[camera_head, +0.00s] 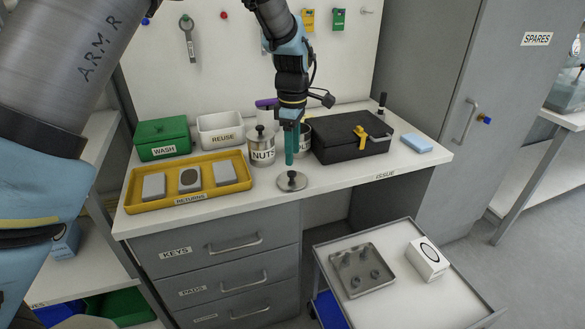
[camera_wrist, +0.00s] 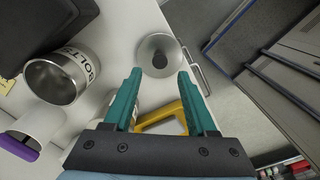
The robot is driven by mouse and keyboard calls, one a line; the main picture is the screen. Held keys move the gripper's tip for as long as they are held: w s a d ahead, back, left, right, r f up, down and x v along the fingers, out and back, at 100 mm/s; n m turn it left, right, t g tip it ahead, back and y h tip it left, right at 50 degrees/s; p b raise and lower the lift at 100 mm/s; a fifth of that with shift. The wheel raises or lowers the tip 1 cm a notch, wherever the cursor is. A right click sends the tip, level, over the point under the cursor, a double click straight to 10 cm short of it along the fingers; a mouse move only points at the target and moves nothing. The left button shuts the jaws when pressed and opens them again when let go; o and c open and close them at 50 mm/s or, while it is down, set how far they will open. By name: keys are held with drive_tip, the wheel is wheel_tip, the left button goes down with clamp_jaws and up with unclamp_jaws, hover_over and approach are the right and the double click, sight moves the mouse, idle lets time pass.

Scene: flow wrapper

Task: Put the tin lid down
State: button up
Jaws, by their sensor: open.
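The tin lid (camera_head: 291,182) is a round metal disc with a dark knob, lying knob up on the white bench near its front edge. In the wrist view the lid (camera_wrist: 152,48) shows just beyond my fingertips. My gripper (camera_head: 290,160), with teal fingers, points down above the lid. In the wrist view my gripper (camera_wrist: 160,74) is open, with nothing between its fingers. The open BOLTS tin (camera_wrist: 60,76) stands behind the lid, and in the head view this tin (camera_head: 306,136) is partly hidden by my gripper.
The NUTS tin (camera_head: 263,151), with a knobbed lid on it, stands left of my gripper. A yellow RETURNS tray (camera_head: 190,196) is further left. A black case (camera_head: 345,150) stands to the right. The bench front right of the lid is clear. A trolley (camera_head: 420,290) stands below.

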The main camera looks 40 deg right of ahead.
sight(292, 172)
wheel_tip(292, 172, up, 6)
drive_tip(key=b, duration=0.1)
drive_tip(key=shift+r, duration=0.1)
drive_tip(key=w+a+m, duration=0.2)
drive_tip(key=w+a, duration=0.4)
drive_tip(key=a, duration=0.7)
drive_tip(key=w+a+m, duration=0.1)
drive_tip(key=w+a, duration=0.5)
drive_tip(key=a, duration=0.6)
drive_tip(key=s+a+f+m, duration=0.1)
drive_tip(key=s+a, duration=0.3)
drive_tip(key=a, duration=0.8)
drive_tip(key=s+a+f+m+t, duration=0.1)
drive_tip(key=s+a+m, duration=0.2)
drive_tip(key=a, duration=0.9)
drive_tip(key=shift+s+m+t, duration=0.3)
drive_tip(key=shift+s+m, duration=0.1)
drive_tip(key=shift+s, duration=0.05)
